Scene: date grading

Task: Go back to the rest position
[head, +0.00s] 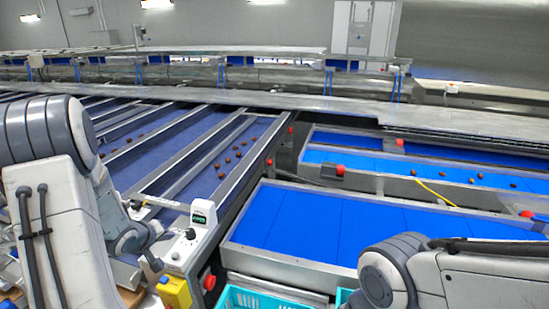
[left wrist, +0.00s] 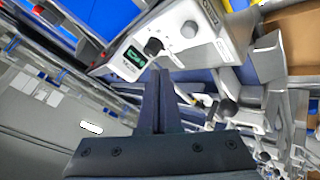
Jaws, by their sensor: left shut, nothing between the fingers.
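My left gripper (head: 153,262) is low at the left of the head view, beside a white control box (head: 188,242) with a small display and a dark knob. In the left wrist view my left gripper (left wrist: 159,78) has its two dark fingers together, with nothing between them. The control box also shows in that view (left wrist: 180,35), beyond the fingertips, with its green display lit. I cannot tell whether the fingers touch the box. My right arm comes in at the lower right of the head view, but its gripper is out of view.
A blue conveyor (head: 330,222) with metal edges lies right of the box. Several dates (head: 228,160) lie on the lanes behind. Turquoise crates (head: 262,299) stand at the bottom, near a yellow box (head: 175,292). Red buttons (head: 209,281) stick out along the frame.

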